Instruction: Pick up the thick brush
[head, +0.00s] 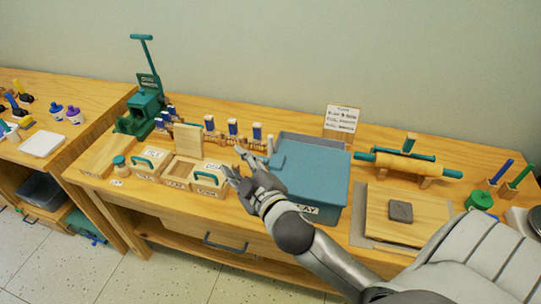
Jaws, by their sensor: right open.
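My right gripper (233,161) reaches in from the lower right, with its fingers open over the wooden boxes at the middle of the workbench. Nothing shows between its fingers. I cannot single out a thick brush with certainty. Several upright tools with blue and white tops (232,127) stand in a row along the back, just beyond the gripper. A blue-handled tool (501,170) and a green-handled tool (520,175) lean in wooden holders at the far right. My left gripper is not in view.
A blue-lidded clay bin (318,170) stands right of my gripper. Lidded wooden boxes with green handles (151,163) sit left. A green press (143,103) stands at the back left. A rolling pin (405,164) and a board with a grey block (400,211) lie right.

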